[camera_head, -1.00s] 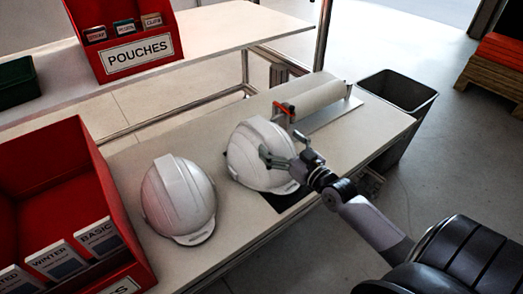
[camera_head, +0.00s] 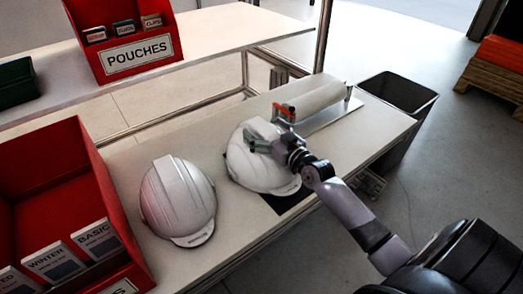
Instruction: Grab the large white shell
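Two white helmet shells are on the table. One shell (camera_head: 177,203) stands at the left, near the red bin. The other shell (camera_head: 252,170) stands to its right, partly over a dark mat (camera_head: 288,201). They look close in size, so I cannot tell for sure which is the large one. My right gripper (camera_head: 270,137) is over the upper right side of the right-hand shell, with its fingers spread apart. It hides part of that shell, and I cannot tell whether it touches it. My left gripper is not in view.
A roll on a dispenser with a red part (camera_head: 308,97) stands close behind the right shell. A red bin (camera_head: 60,150) with cards is at the left. A red pouches box (camera_head: 125,72) is on the back shelf. A dark waste bin (camera_head: 398,100) stands beyond the table's right end.

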